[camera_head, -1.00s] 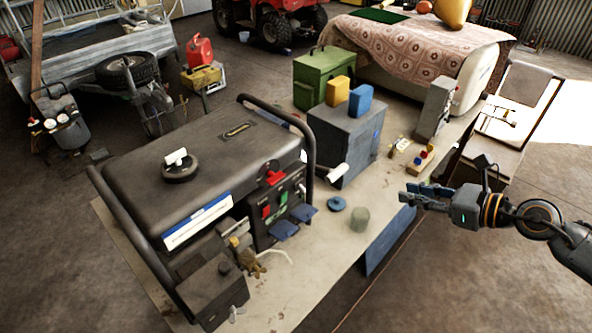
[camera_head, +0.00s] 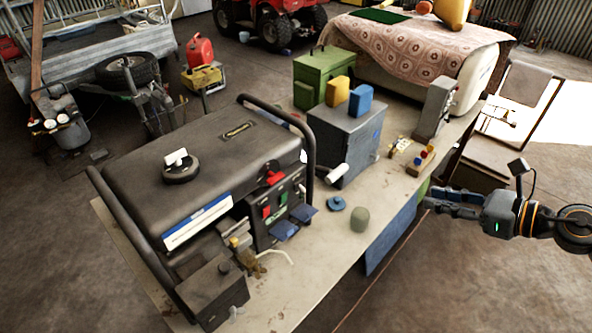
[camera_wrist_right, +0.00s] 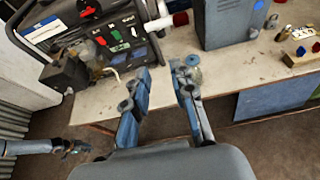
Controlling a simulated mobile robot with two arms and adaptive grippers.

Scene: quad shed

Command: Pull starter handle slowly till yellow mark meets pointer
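The generator (camera_head: 215,140) stands on the bench, a dark tank in a black tube frame, with a control panel (camera_head: 275,205) on its near end. A white cylindrical grip (camera_head: 338,172) sticks out between the frame and a grey box; I cannot tell whether it is the starter handle. In the right wrist view a white grip (camera_wrist_right: 158,24) shows beside the frame. I cannot make out a yellow mark or pointer. My right gripper (camera_head: 430,197) is open and empty beyond the bench's right edge; its spread fingers show in the wrist view (camera_wrist_right: 163,72). My left gripper (camera_wrist_right: 76,147) shows small there, its opening unclear.
The grey box (camera_head: 348,140) stands right of the generator. A blue disc (camera_head: 337,203) and a grey-green cylinder (camera_head: 360,218) lie near the bench's front edge. A small block with coloured knobs (camera_head: 422,160) sits farther right.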

